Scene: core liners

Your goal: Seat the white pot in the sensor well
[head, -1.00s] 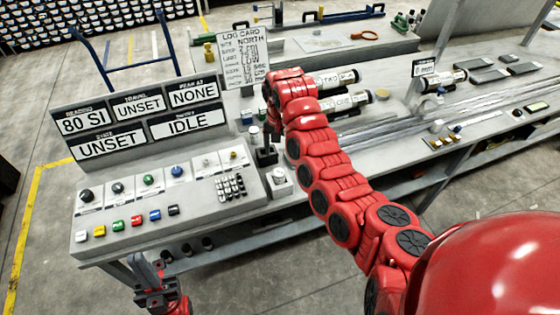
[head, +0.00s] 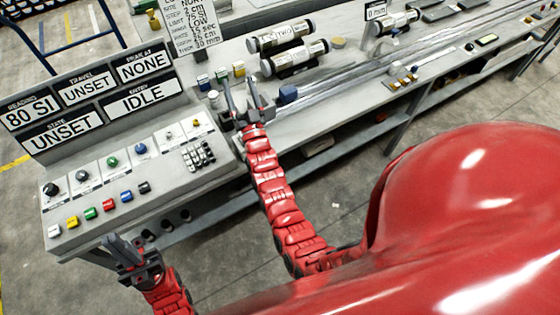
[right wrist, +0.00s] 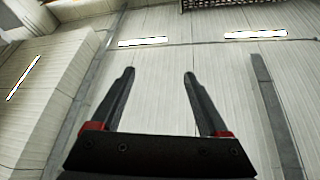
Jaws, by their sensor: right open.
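A small pale cylinder (head: 214,98), which may be the white pot, stands upright on the bench at the right end of the control panel in the head view. I cannot make out the sensor well; my right gripper and arm cover that part of the bench. My left gripper (head: 125,240) is open and empty in front of the panel's lower left edge.
The control panel (head: 160,195) has knobs, coloured buttons and a keypad, with display boards (head: 95,95) behind. Coloured blocks (head: 221,75) and a blue piece (head: 288,94) lie near my right gripper. Labelled cylinders (head: 295,57) lie behind. Clear rods run along the bench to the right.

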